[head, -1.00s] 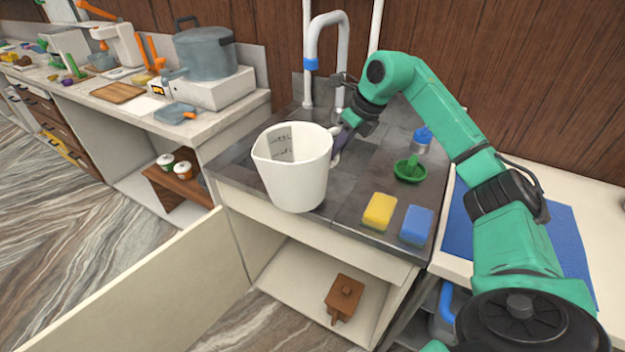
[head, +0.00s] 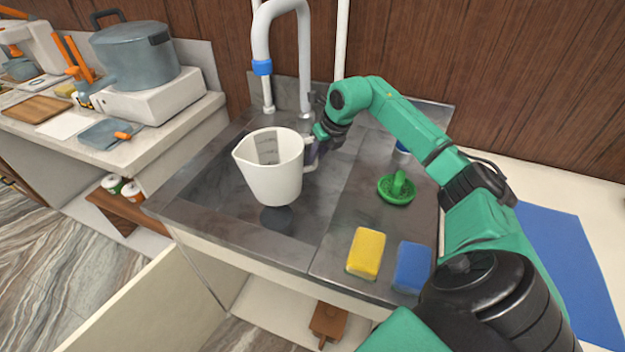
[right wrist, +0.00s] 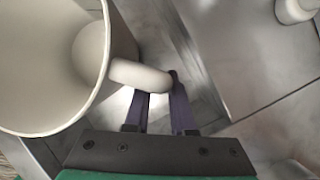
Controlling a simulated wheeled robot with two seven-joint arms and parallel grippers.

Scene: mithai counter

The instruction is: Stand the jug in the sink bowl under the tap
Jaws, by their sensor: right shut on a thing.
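The white measuring jug (head: 272,180) is upright in the head view, held above the sink bowl (head: 208,205). A dark round patch, drain or shadow, shows just below it. My right gripper (head: 318,150) is shut on the jug's handle at the jug's right side. In the right wrist view the jug (right wrist: 40,70) fills the left, and the two fingers of the gripper (right wrist: 160,105) lie at its handle (right wrist: 143,76). The tap (head: 283,35), with a blue ring, stands behind the jug, and its spout end is beyond the jug's rim. My left gripper is not in view.
A grey pot (head: 148,57) stands on the left counter. A blue mat (head: 560,260) lies at right.

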